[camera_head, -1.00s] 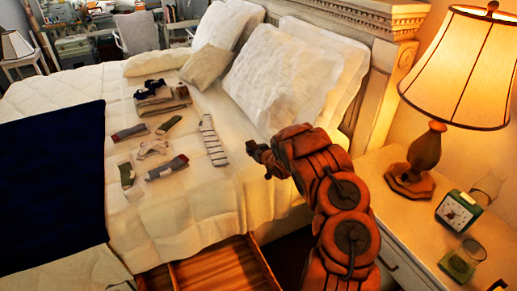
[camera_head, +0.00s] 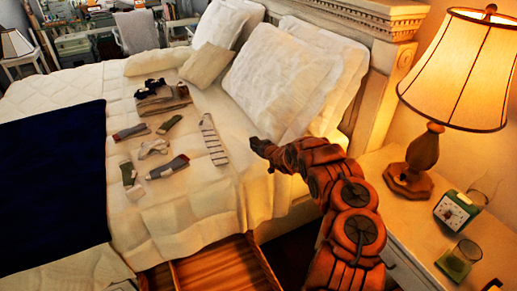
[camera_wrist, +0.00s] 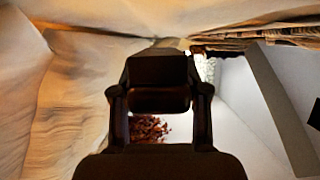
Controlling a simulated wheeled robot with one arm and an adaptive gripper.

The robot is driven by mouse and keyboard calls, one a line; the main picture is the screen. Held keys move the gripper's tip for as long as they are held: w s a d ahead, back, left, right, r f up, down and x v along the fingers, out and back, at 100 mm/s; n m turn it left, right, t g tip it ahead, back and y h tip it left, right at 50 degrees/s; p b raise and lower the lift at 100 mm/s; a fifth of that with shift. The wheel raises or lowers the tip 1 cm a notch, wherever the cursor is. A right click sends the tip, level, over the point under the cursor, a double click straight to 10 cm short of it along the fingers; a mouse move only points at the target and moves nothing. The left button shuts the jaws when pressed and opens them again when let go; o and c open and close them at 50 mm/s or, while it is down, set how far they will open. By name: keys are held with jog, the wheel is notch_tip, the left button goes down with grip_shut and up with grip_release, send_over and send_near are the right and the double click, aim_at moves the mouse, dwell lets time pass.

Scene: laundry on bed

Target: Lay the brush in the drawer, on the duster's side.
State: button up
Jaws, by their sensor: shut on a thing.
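My gripper (camera_head: 258,146) is over the bed's near right edge by the big pillow, above and behind the open drawer (camera_head: 225,265). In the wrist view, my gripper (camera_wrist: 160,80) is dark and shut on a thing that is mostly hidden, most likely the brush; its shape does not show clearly. The drawer is pulled out at the bottom of the head view, with a wooden floor and a divider (camera_head: 173,275). Only part of its inside shows. I cannot make out the duster.
Several socks, such as a grey one (camera_head: 168,168), and a striped cloth (camera_head: 213,140) lie on the bed (camera_head: 200,215). Pillows (camera_head: 285,80) lean on the headboard.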

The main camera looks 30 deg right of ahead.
jog(key=shift+f+p, duration=0.3)
jog(key=shift+f, duration=0.65)
jog(key=shift+f, duration=0.2)
jog(key=o, duration=1.2)
jog(key=shift+b+v, duration=0.35)
jog(key=shift+v, duration=0.65)
jog(key=shift+s+a+r+b, duration=0.25)
jog(key=shift+s+r+b, duration=0.1)
jog(key=shift+s, duration=0.3)
jog(key=shift+s+a+r+b, duration=0.25)
jog(key=shift+s+r+b, duration=0.1)
jog(key=shift+s, duration=0.35)
jog(key=shift+v, duration=1.35)
jog(key=shift+r, duration=0.2)
